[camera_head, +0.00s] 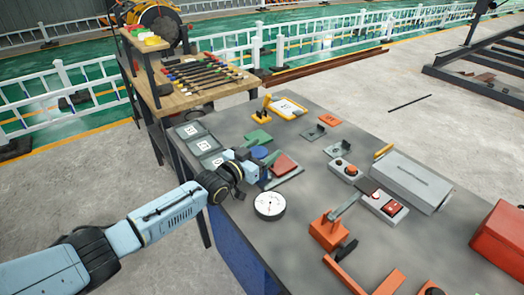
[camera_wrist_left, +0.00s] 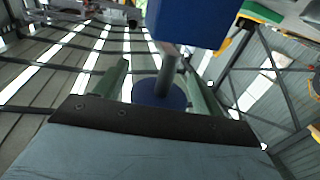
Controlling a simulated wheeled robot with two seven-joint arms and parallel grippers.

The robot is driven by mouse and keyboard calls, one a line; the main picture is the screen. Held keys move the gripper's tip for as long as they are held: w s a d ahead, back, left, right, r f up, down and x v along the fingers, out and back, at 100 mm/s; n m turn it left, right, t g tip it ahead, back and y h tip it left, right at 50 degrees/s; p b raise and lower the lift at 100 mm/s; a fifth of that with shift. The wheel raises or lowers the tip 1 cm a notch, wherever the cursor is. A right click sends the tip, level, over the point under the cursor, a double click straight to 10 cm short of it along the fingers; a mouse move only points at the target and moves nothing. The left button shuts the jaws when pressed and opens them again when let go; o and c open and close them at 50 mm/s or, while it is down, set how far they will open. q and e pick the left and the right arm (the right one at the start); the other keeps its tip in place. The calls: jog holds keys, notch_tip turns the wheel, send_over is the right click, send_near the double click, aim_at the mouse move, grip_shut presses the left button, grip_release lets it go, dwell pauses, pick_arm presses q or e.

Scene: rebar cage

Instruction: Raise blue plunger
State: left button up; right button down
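The blue plunger shows in the left wrist view as a round blue disc (camera_wrist_left: 160,93) on a grey rod (camera_wrist_left: 167,72), with a large blue block (camera_wrist_left: 192,22) at the rod's other end. My left gripper (camera_wrist_left: 158,75) is open, with one green finger on each side of the rod and disc. Gaps show beside the disc, and I cannot tell whether either finger touches the rod. In the head view, a blue round top (camera_head: 259,152) shows by my left gripper (camera_head: 262,166), whose fingers are partly hidden. My right gripper is not in view.
A white dial gauge (camera_head: 270,205) lies just in front of the gripper. A red block (camera_head: 285,165) on a grey plate stands to its right, and dark marked plates (camera_head: 203,145) lie to its left. A grey box (camera_head: 411,179) and orange clamp (camera_head: 328,231) stand farther right.

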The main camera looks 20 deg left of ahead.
pick_arm(q)
jog(key=c, duration=1.3)
notch_tip(320, 180, up, 3)
jog(key=shift+f+p, duration=0.15)
jog(key=shift+p, duration=0.85)
jog(key=shift+w, duration=0.1)
jog(key=shift+o, duration=0.2)
jog(key=o, duration=1.1)
jog(key=shift+o, duration=1.3)
jog(key=shift+f, duration=0.1)
jog(key=p+v, duration=0.1)
jog(key=v, duration=1.2)
jog(key=shift+s, duration=0.25)
